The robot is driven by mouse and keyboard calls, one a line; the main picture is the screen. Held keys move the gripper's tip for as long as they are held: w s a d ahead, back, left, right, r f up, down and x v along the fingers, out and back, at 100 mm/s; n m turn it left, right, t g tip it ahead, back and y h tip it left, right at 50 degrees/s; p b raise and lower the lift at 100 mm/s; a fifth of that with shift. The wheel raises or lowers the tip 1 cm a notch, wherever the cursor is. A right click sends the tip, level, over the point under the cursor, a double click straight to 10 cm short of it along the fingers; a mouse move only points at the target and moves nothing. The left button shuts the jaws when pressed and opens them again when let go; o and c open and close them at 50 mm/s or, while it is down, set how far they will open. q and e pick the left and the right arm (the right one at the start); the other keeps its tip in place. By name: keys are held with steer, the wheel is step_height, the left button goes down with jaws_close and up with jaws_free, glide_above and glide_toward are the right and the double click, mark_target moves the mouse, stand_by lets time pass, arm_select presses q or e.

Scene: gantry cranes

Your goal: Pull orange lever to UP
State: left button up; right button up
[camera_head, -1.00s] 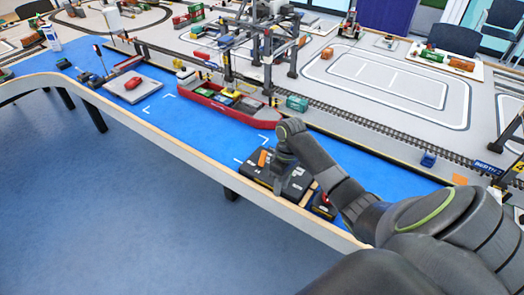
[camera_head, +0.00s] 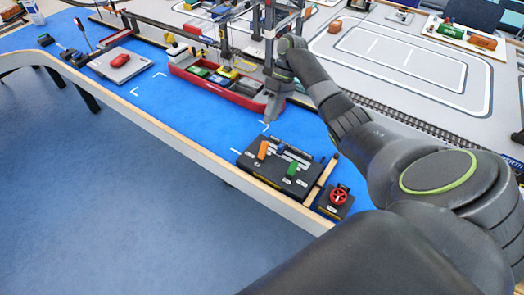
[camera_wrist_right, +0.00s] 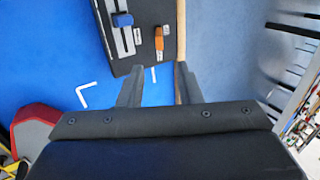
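The orange lever (camera_head: 263,149) stands on the black control box (camera_head: 250,165) on the blue mat, at the box's left end in the head view. A blue lever (camera_head: 281,147) and a green lever (camera_head: 291,169) are on the same box. My right gripper (camera_head: 272,109) is beyond the box, near the red ship, and apart from the lever. In the right wrist view the gripper's two fingers (camera_wrist_right: 159,85) are spread with nothing between them; the orange lever (camera_wrist_right: 159,43) is ahead of them. My left gripper is not in view.
A red hand wheel (camera_head: 338,196) on a small black base sits right of the box. The red ship (camera_head: 225,89) and gantry crane legs (camera_head: 269,40) are close to my right gripper. A wooden table edge (camera_head: 200,162) runs in front. Blue mat left of the box is clear.

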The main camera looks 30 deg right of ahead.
mark_target(262, 149)
steer(key=x, duration=0.7)
steer(key=shift+a+f+p, duration=0.15)
steer(key=shift+a+p, duration=0.05)
steer(key=shift+p, duration=0.1)
steer(key=x, duration=0.2)
steer(key=shift+f, duration=0.35)
steer(key=shift+s+a+f, duration=0.15)
steer(key=shift+a+f, duration=0.15)
steer(key=shift+f, duration=0.25)
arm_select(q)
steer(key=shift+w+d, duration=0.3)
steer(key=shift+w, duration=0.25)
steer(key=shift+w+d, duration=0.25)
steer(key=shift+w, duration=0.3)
arm_select(e)
steer(key=shift+f, duration=0.1)
steer(key=shift+c, duration=0.3)
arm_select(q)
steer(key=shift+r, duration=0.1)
arm_select(e)
jaws_close()
